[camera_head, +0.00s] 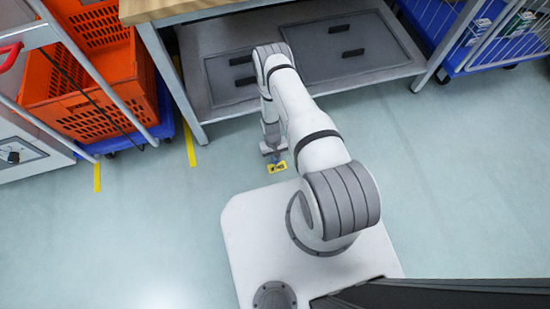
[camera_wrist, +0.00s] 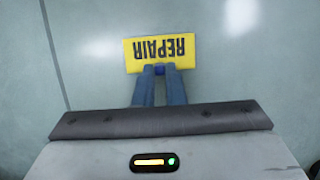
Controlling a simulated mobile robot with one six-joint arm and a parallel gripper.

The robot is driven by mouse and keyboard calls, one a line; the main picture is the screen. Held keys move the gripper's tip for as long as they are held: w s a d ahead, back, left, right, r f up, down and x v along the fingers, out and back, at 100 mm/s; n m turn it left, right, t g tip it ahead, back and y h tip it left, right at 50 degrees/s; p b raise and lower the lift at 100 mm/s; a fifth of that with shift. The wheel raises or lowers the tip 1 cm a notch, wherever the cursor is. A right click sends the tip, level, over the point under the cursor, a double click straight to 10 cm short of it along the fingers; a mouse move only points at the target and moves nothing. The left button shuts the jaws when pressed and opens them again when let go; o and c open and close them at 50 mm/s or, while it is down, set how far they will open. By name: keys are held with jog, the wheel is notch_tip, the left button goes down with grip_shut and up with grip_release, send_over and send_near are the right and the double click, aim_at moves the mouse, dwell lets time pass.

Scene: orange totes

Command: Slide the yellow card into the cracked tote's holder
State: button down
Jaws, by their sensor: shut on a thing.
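The yellow card (camera_wrist: 160,49) reads "REPAIR", upside down in the wrist view. My gripper (camera_wrist: 160,72) is shut on the card's near edge, with its two blue-grey fingers close together. In the head view the card (camera_head: 277,168) shows small at the end of my arm, above the floor in front of the workbench. Orange totes (camera_head: 88,112) stand at the upper left, on a blue dolly. I cannot make out a crack or a card holder on them from here.
A workbench (camera_head: 205,12) with a grey lower shelf (camera_head: 290,100) stands ahead of me. A blue wire-sided cart (camera_head: 490,50) is at the upper right. A white cabinet (camera_head: 25,150) and metal rails are at the left. Floor with yellow marks (camera_head: 189,145) is clear between.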

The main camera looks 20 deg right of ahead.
jog(key=shift+w+f+b, duration=0.1)
jog(key=shift+w+b, duration=1.65)
jog(key=shift+w, duration=0.4)
jog(key=shift+w+a+b, duration=0.1)
jog(key=shift+w+b, duration=0.5)
jog(key=shift+w, duration=0.25)
jog(key=c, duration=1.4)
grip_release()
jog(key=shift+c, duration=0.2)
jog(key=p+v, duration=0.2)
jog(key=v, duration=0.6)
jog(key=shift+p, duration=0.3)
jog(key=shift+s, duration=0.1)
